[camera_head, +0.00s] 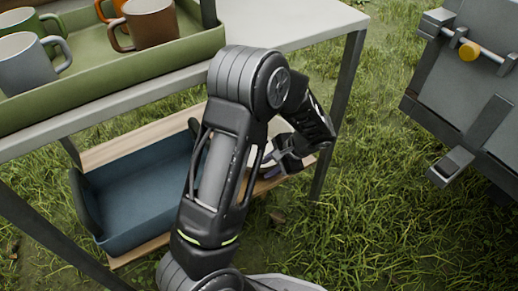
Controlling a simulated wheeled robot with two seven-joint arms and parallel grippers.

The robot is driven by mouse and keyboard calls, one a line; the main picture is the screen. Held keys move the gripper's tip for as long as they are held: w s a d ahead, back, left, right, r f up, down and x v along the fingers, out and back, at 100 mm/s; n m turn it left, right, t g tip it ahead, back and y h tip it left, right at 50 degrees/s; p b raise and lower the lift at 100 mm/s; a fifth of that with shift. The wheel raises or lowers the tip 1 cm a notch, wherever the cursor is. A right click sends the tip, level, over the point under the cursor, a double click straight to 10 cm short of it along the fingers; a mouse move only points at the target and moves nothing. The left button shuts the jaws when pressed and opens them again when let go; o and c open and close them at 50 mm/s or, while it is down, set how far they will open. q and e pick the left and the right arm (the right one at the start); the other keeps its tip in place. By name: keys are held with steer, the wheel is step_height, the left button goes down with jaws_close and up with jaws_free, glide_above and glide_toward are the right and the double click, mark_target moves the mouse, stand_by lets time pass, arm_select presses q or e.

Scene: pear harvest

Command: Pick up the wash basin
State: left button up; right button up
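The wash basin (142,192) is a dark blue, open, rectangular tub with a raised handle at its left end. It sits on the wooden lower shelf (133,143) of a table, and its inside looks empty. My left arm crosses in front of it and hides its right part. My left gripper (277,168) is low at the right end of the shelf, beyond the arm, near where the basin's hidden right end lies. Its fingers are partly hidden, so I cannot tell whether they are open or touch the basin. My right gripper is out of view.
The table top (280,22) above the shelf carries a green tray (130,72) with several mugs (152,22). A dark metal table leg (337,115) stands just right of my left gripper. A grey machine (470,95) is at the right. Grass between them is open.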

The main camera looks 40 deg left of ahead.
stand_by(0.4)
arm_select(q)
jaws_close()
stand_by(1.3)
